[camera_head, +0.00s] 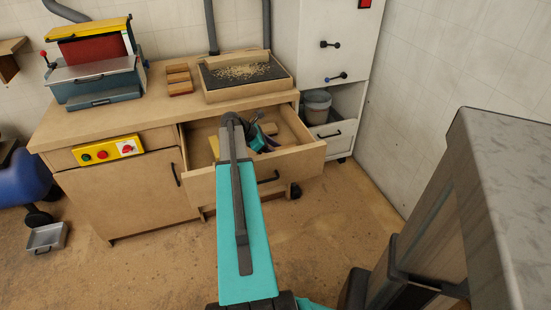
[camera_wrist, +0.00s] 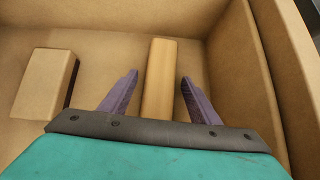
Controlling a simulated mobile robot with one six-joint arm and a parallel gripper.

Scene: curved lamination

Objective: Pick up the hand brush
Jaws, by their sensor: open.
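The open drawer (camera_head: 248,187) holds a long light-wood piece (camera_wrist: 160,62), which may be the hand brush. No bristles show, so I cannot tell for sure. My gripper (camera_wrist: 159,79) is open, with one purple finger on each side of this piece and visible gaps between. The piece's near end is hidden behind my gripper's body. In the head view my gripper (camera_head: 260,137) is over or inside the drawer, and my arm covers part of it.
A second wooden block (camera_wrist: 45,84) lies to the left in the drawer. The drawer's walls (camera_wrist: 255,75) stand close on the right. On the bench (camera_head: 150,118) are a tray of shavings (camera_head: 243,72), small wood blocks (camera_head: 179,79) and a sanding machine (camera_head: 93,62).

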